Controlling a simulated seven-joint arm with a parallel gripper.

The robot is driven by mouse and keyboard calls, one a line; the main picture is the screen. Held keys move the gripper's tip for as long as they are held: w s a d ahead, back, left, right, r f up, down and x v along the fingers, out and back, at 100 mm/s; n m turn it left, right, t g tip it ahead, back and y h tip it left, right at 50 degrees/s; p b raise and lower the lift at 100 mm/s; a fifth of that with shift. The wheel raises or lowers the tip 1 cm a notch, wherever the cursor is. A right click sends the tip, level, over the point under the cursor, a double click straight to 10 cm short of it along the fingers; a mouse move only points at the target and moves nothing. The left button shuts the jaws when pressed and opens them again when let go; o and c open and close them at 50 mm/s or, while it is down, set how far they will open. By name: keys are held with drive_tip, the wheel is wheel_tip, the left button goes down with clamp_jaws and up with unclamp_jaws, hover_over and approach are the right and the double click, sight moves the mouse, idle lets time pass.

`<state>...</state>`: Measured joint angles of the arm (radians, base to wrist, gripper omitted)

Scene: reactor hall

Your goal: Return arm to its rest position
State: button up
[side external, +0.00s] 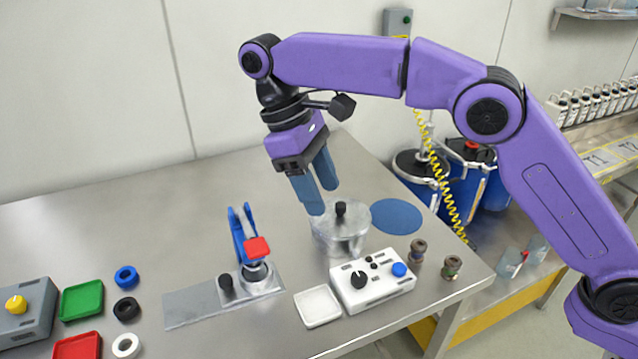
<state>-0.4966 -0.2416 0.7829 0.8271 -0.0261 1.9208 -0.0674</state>
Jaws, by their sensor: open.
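My purple arm reaches in from the right. My gripper (322,195) has blue-grey fingers and points down above the steel table (80,225). It is open and empty, with its fingers apart.
A blue lever press (243,235) stands left of the pot. A white control box (372,287), a white tray (318,306) and a blue disc (396,216) lie near it. Green (82,300) and red (78,346) trays and several rings lie left. Blue drums (470,180) stand behind.

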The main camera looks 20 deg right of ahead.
drive_tip(key=shift+d, duration=0.1)
drive_tip(key=s+d+f+n+t+y, duration=0.1)
drive_tip(key=s+d+f, duration=0.2)
drive_tip(key=s+d, duration=1)
drive_tip(key=s+d+f+n+t+y, duration=0.2)
drive_tip(key=s+d+f, duration=0.2)
drive_tip(key=s+d, duration=0.9)
drive_tip(key=d, duration=0.2)
drive_tip(key=shift+s+d+y, duration=0.3)
drive_tip(key=shift+s+d, duration=0.05)
drive_tip(key=shift+s, duration=0.05)
